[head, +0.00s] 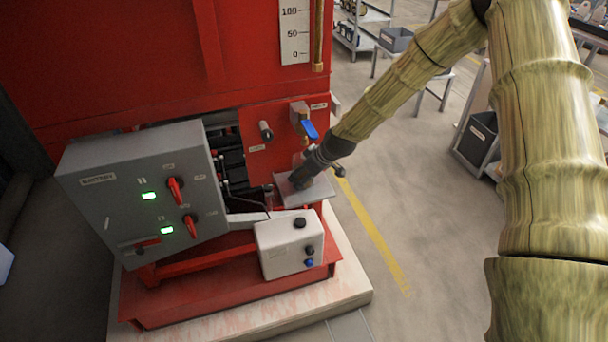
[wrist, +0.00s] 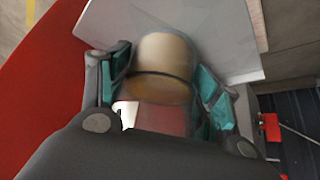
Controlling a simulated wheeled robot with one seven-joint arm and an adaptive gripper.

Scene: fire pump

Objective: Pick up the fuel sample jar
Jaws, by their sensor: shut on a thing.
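The fuel sample jar (wrist: 162,70) is between the two fingers of my gripper (wrist: 165,95) in the wrist view. It looks like a short cylinder with a pale tan upper part and a dark line around it, slightly blurred. The fingers, with teal pads, close on it from both sides. In the head view my gripper (head: 303,176) is over a small light grey shelf (head: 316,192) on the red pump unit, below a blue-handled valve (head: 309,129). The jar is mostly hidden there. I cannot tell whether the jar touches the shelf.
A grey control box (head: 130,200) with green lights and red switches stands left of the shelf. A white box (head: 288,247) with a black cap is in front. The large red tank (head: 130,60) rises behind. Clear floor (head: 420,200) lies to the right.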

